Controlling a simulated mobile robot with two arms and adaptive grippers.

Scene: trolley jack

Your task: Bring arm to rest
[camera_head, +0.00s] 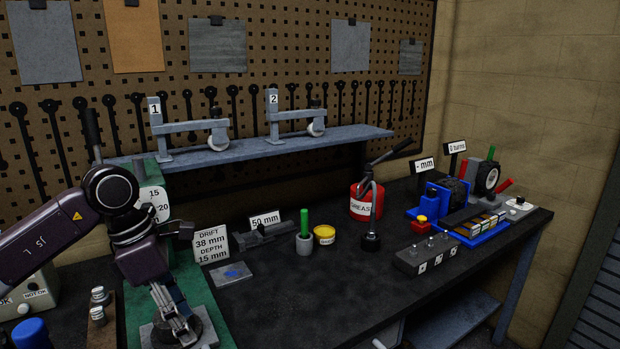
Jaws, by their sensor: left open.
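My left gripper (178,324) is at the lower left in the head view, at the end of my left arm (45,235). Its fingers point down over a grey base plate with a dark round piece (205,328) on the green stand (205,290). The fingers are open, with nothing visible held between them. I cannot tell whether the fingertips touch the round piece. My arm hides part of the green stand. My right gripper is not in view.
The dark bench carries a sign reading drift 38 mm (211,244), a red grease can (360,202), a yellow tin (324,235), a grey block (425,254) and a blue device (440,198). A shelf (250,148) runs behind. The bench's front middle (310,300) is clear.

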